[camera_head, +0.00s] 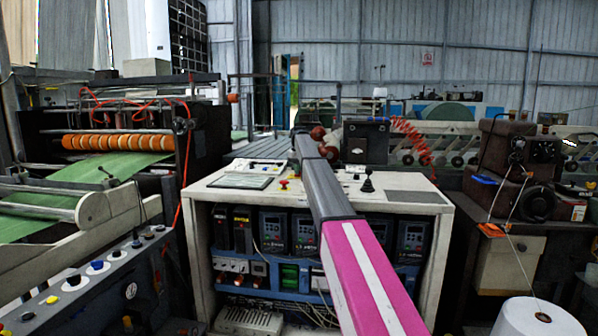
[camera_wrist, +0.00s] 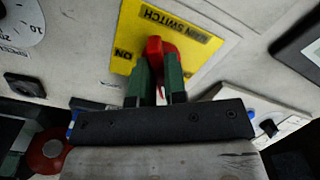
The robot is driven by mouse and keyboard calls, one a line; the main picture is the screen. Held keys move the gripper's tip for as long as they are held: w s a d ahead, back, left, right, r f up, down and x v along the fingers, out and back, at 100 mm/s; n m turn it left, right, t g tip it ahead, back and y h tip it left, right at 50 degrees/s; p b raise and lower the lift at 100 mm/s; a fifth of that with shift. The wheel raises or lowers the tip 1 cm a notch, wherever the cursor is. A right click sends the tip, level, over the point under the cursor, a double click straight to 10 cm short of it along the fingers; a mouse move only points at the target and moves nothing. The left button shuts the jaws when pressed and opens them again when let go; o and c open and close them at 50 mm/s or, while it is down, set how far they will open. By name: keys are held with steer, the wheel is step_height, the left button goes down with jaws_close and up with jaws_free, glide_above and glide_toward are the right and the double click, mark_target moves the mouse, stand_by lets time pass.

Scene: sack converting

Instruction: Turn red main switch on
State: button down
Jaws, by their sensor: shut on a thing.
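The red main switch (camera_wrist: 154,47) shows in the wrist view on a yellow plate (camera_wrist: 128,22) with the words "MAIN SWITCH" and "ON". My gripper (camera_wrist: 158,72) has its two green fingers closed on the red switch handle, one finger on each side. The fingers hide the lower part of the switch. In the head view a small red knob on a yellow base (camera_head: 283,184) sits on the top of the white control cabinet (camera_head: 200,190). My arm reaches over that cabinet, and my gripper is hard to make out there.
The wrist view shows a numbered dial (camera_wrist: 22,22) and a red round button (camera_wrist: 46,148) near the switch. A black joystick (camera_head: 367,182) stands on the cabinet's right part. A blue-grey button console (camera_head: 100,285) is at the left, a white roll (camera_head: 535,318) at the lower right.

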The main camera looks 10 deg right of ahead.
steer(key=m, duration=0.8)
steer(key=shift+a, duration=0.15)
steer(key=m, duration=0.4)
steer(key=shift+w+a+m, duration=0.1)
steer(key=shift+m, duration=1.7)
steer(key=c, duration=1.2)
jaws_free()
steer(key=shift+o, duration=0.2)
step_height(320, 180, up, 11)
